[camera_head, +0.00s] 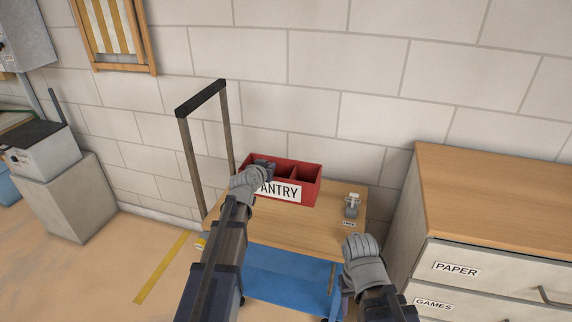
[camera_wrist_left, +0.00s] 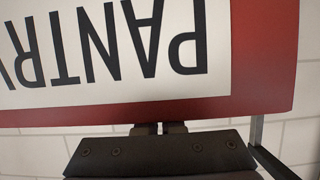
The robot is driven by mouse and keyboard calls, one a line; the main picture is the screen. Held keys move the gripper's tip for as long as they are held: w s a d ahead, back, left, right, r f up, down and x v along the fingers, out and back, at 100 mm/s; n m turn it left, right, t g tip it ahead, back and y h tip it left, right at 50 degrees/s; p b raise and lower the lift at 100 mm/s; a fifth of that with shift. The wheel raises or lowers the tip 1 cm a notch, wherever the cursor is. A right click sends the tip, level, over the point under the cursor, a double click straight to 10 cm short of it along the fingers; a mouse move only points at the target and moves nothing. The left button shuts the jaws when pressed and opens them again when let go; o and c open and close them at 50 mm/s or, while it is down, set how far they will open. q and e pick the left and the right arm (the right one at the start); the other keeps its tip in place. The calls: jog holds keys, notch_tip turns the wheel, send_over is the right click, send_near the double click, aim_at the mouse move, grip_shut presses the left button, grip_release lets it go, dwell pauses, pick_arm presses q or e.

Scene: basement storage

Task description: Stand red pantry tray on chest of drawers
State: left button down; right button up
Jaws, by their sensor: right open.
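The red pantry tray (camera_head: 310,189) stands on the wooden top of a trolley (camera_head: 270,228). It has inner compartments and a white label reading PANTRY, partly covered by my left arm in the head view. My left gripper (camera_head: 266,166) is at the tray's upper left part. In the left wrist view the tray's red front (camera_wrist_left: 262,60) fills most of the picture, label upside down, and my left fingers (camera_wrist_left: 160,128) meet its rim. Their tips are hidden, so their hold is unclear. My right gripper (camera_head: 360,246) is open and empty by the trolley's right front. The chest of drawers (camera_head: 480,258) stands at right.
The visible top of the chest (camera_head: 500,190) is clear. A small metal item (camera_head: 352,205) stands on the trolley's right side, behind a small label. The trolley's upright handle (camera_head: 202,98) rises at left. A block wall runs close behind.

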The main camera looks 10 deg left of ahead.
pick_arm(q)
jog(key=shift+r, duration=0.15)
notch_tip(320, 180, up, 20)
jog(key=p, duration=2)
jog(key=shift+r+p, duration=0.25)
jog(key=shift+p, duration=0.15)
